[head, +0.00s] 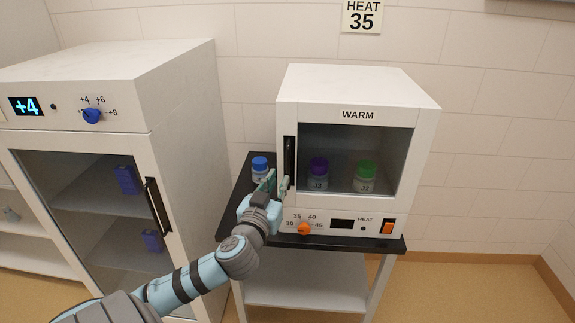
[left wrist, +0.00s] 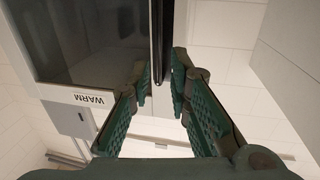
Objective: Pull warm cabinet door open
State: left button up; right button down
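The warm cabinet (head: 358,98) is a white box labelled WARM, standing on a dark-topped stand. Its glass door (head: 390,150) looks closed. The black upright door handle (head: 289,158) is at the door's left edge. My left gripper (head: 277,182) is at the lower part of the handle, with its fingers apart. In the left wrist view the green fingers (left wrist: 160,78) lie on either side of the dark handle (left wrist: 165,35); I cannot tell whether they touch it. Behind the glass stand a purple-capped jar J3 (head: 318,174) and a green-capped jar J2 (head: 366,177). My right gripper is not in view.
A blue-capped jar (head: 260,168) stands on the stand top (head: 235,210), left of the cabinet and close behind my gripper. A fridge (head: 110,70) showing +4 is at the left, its glass door closed. An orange dial (head: 304,229) and orange switch (head: 387,227) are below the door.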

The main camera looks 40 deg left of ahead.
aim_at(288, 166)
pick_arm(q)
jog(key=x, duration=0.8)
jog(key=shift+w, duration=0.4)
jog(key=shift+c, duration=0.6)
grip_shut()
